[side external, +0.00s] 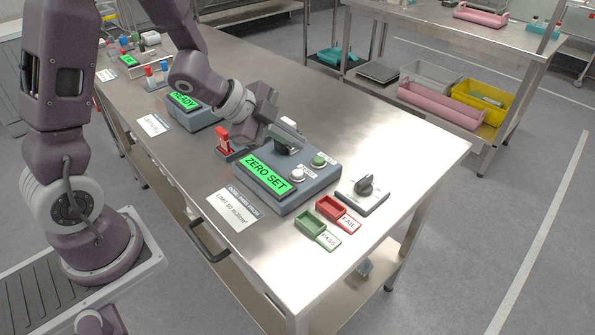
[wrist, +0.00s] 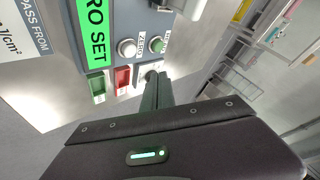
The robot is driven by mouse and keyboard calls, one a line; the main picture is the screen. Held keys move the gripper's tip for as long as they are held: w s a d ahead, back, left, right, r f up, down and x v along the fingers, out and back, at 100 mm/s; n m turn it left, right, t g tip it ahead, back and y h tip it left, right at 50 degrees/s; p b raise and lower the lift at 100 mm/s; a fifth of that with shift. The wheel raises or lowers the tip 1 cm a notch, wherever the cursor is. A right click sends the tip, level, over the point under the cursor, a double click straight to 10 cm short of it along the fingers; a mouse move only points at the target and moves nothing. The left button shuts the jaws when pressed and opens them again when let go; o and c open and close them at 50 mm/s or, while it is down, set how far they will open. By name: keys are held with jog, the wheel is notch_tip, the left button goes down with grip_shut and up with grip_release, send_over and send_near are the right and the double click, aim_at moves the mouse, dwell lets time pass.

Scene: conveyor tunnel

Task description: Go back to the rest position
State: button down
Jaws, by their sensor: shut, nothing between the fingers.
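My gripper (side external: 286,146) is above the grey meter box with its fingers together and nothing between them. The shut fingers also show in the wrist view (wrist: 158,80). The meter box (side external: 272,207) stands on the steel table and its green display (side external: 267,174) reads "ZERO SET". A white button (side external: 298,174) and a green button (side external: 319,160) are on its top, just in front of the fingers. They also show in the wrist view as the white button (wrist: 127,47) and green button (wrist: 158,45). I cannot tell whether the fingertips touch the box.
A red tray (side external: 331,208) and a green tray (side external: 311,222) lie at the table's front. A dark knob (side external: 365,184) sits on a plate nearby. A red-handled item (side external: 223,142) and a box reading "READY" (side external: 190,117) stand behind. The table's right side (side external: 400,140) is clear.

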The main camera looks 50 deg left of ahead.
jog(key=s+a+r+n+y, duration=0.3)
jog(key=s+r+n, duration=0.1)
jog(key=r, duration=0.2)
jog(key=s+a+r+n+y, duration=0.2)
jog(key=s+r+n+y, duration=0.15)
jog(key=r, duration=0.25)
jog(key=s+d+n+g+h, duration=0.1)
jog(key=s+d+n, duration=0.2)
jog(key=s, duration=0.5)
jog(key=s+d+r+n+g+h, duration=0.1)
jog(key=s+d+n, duration=0.2)
jog(key=s, duration=0.5)
jog(key=shift+s+d+g+h, duration=0.25)
jog(key=shift+d+g+h, duration=0.15)
jog(key=shift+d, duration=0.1)
